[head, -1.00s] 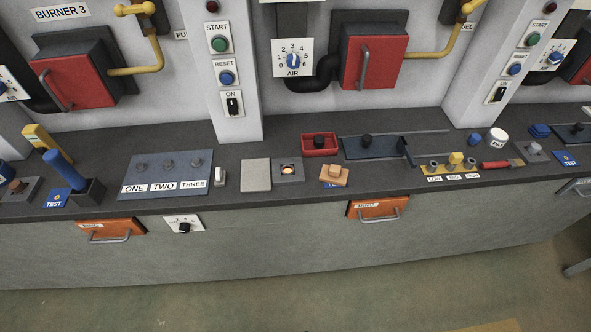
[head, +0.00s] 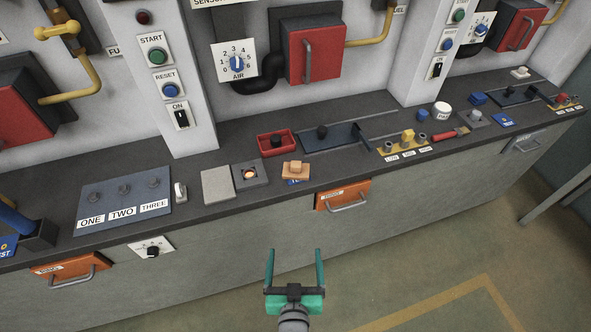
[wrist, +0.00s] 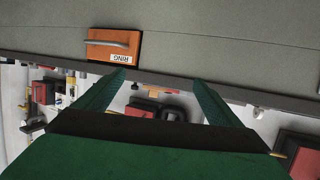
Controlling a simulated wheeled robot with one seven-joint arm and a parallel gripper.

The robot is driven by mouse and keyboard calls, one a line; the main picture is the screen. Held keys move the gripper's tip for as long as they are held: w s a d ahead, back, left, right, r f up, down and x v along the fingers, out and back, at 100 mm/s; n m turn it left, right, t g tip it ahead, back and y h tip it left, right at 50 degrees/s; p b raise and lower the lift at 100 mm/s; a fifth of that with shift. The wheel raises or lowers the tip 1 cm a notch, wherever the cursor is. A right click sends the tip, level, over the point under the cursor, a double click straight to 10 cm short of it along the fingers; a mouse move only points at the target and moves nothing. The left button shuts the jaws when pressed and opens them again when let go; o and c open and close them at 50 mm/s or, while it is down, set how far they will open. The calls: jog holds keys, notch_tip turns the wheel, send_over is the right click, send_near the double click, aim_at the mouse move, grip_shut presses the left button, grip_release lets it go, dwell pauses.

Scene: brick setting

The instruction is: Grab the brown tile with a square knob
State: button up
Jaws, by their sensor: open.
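The brown tile (head: 295,169) with a square knob on top lies on the dark counter near its front edge, partly over a blue label. My gripper (head: 295,254) is open and empty, with green fingers apart, in front of the counter and below the tile in the head view. In the wrist view my gripper (wrist: 159,80) shows both fingers spread toward the counter front. A small orange-brown patch between them there may be the tile, but it is too small to be sure.
Left of the tile are a grey block with a round opening (head: 250,174) and a plain grey tile (head: 217,184). A red tray (head: 277,143) stands behind. Orange drawers with handles, one on the right (head: 342,195), jut from the counter front. The floor before it is clear.

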jog(key=w+r, duration=0.3)
jog(key=w, duration=0.6)
jog(key=g, duration=0.1)
send_near(296, 170)
jog(key=w, duration=0.1)
jog(key=shift+m+h, duration=0.4)
jog(key=shift+a+x, duration=0.15)
jog(key=shift+x, duration=2.6)
jog(key=shift+a+x, duration=0.1)
jog(key=shift+x, duration=2.6)
jog(key=shift+s+f, duration=0.15)
jog(key=shift+f, duration=0.05)
jog(key=shift+a, duration=0.1)
jog(key=c, duration=0.4)
jog(key=shift+s, duration=0.1)
jog(key=c, duration=0.8)
jog(key=shift+c, duration=0.4)
jog(key=shift+r, duration=0.15)
